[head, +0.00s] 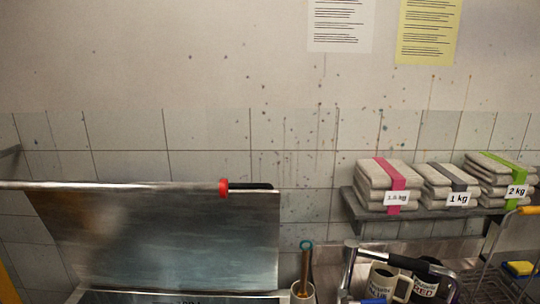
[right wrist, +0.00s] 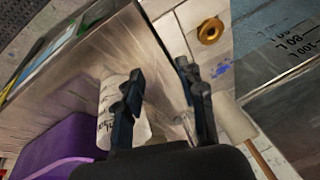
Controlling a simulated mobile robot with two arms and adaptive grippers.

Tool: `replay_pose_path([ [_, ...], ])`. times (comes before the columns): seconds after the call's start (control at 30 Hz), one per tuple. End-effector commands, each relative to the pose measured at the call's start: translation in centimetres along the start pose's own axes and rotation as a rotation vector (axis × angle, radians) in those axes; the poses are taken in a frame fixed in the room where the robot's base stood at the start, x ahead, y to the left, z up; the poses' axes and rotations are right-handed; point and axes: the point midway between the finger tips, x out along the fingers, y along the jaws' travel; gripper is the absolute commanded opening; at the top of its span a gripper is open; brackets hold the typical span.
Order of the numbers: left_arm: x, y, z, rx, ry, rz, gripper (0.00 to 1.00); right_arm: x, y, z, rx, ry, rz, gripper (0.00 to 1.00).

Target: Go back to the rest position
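My right gripper (right wrist: 160,70) shows in the right wrist view with its two dark fingers apart and nothing held between them. A pale mug with dark lettering (right wrist: 108,100) lies behind its left finger, partly hidden. I cannot tell whether the finger touches the mug. My left gripper is not in the head view.
A shelf (head: 480,212) carries labelled cloth bundles (head: 386,180). A large grey metal panel (head: 170,235) stands at left below a rail (head: 110,186). A cup with a wooden handle (head: 303,292) is at bottom centre. A purple object (right wrist: 65,145) lies beside the mug.

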Motion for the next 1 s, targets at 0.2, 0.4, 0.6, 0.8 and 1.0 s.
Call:
replay_pose_path([
  [0.2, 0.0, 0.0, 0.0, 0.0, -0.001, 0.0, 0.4, -2.3, 2.0, 6.5, -0.191, 0.008, 0.061, 0.39],
  [0.4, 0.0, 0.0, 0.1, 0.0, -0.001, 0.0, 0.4, -4.3, 3.0, 9.7, -0.304, 0.01, 0.098, 0.39],
  [0.6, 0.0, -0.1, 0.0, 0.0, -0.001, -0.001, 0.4, -6.4, 3.9, 12.2, -0.396, 0.007, 0.128, 0.39],
  [0.8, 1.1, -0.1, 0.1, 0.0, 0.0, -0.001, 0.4, -2.3, 4.7, 12.8, -0.411, -0.007, 0.135, 0.39],
  [1.0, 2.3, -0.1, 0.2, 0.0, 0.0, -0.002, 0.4, 3.1, 5.5, 13.7, -0.411, -0.025, 0.135, 0.39],
])
